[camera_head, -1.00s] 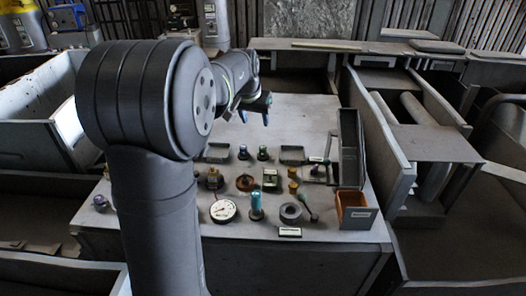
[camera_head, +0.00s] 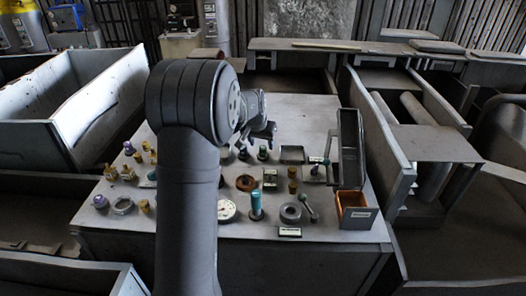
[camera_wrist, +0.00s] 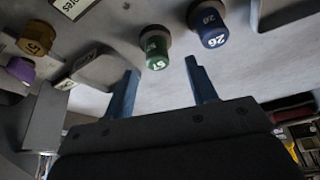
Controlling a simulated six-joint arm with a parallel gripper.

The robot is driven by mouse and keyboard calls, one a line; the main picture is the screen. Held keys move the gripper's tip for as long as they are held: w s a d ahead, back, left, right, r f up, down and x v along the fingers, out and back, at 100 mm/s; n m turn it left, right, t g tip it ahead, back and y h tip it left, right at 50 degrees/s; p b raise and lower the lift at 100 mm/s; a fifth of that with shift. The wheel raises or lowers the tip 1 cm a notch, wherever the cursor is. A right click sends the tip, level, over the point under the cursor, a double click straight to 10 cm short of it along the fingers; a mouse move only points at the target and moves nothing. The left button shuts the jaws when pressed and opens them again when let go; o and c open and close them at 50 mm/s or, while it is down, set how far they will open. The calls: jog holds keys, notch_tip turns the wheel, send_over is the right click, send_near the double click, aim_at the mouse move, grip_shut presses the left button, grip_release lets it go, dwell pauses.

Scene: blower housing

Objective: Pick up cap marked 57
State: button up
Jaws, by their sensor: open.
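In the head view the green cap (camera_head: 263,154) stands toward the back of the table. My gripper (camera_wrist: 161,75) is open and empty; it also shows in the head view (camera_head: 268,134), above the back part of the table near the cap.
A blue cap (camera_wrist: 209,25) marked 26 stands close right of the green one. An upright grey bin (camera_head: 350,148) and an orange-lined box (camera_head: 355,212) stand at the table's right.

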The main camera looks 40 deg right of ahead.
aim_at(263, 147)
jog(key=x, duration=0.4)
jog(key=shift+s, duration=0.1)
jog(key=shift+r, duration=0.1)
jog(key=shift+c, duration=0.4)
jog(key=c, duration=0.9)
jog(key=shift+c, duration=0.4)
